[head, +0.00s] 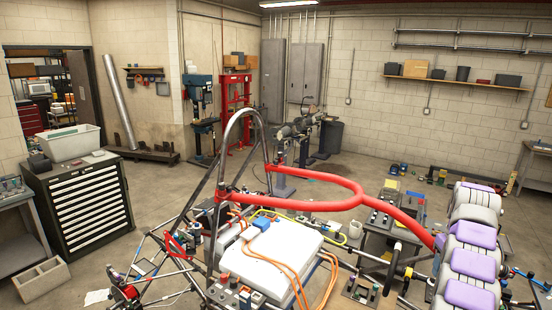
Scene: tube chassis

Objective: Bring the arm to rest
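I cannot make out my arm or my gripper in the head view, so its pose and whether it is open or shut are hidden from me. The tube chassis fills the lower middle and right of the view. It has a dark upright hoop (243,118) and a red forked tube (330,203) that runs across toward the right. A white box (270,258) with orange cables (290,268) sits within the frame. Several rounded grey pieces with purple pads (471,262) stand at the right; I cannot tell how they are attached.
A black drawer cabinet (88,205) with a pale bin (70,143) on top stands at the left. A red press frame (236,115) and a grey machine on a pedestal (303,128) stand behind the chassis. Open floor (160,205) lies between the cabinet and the chassis.

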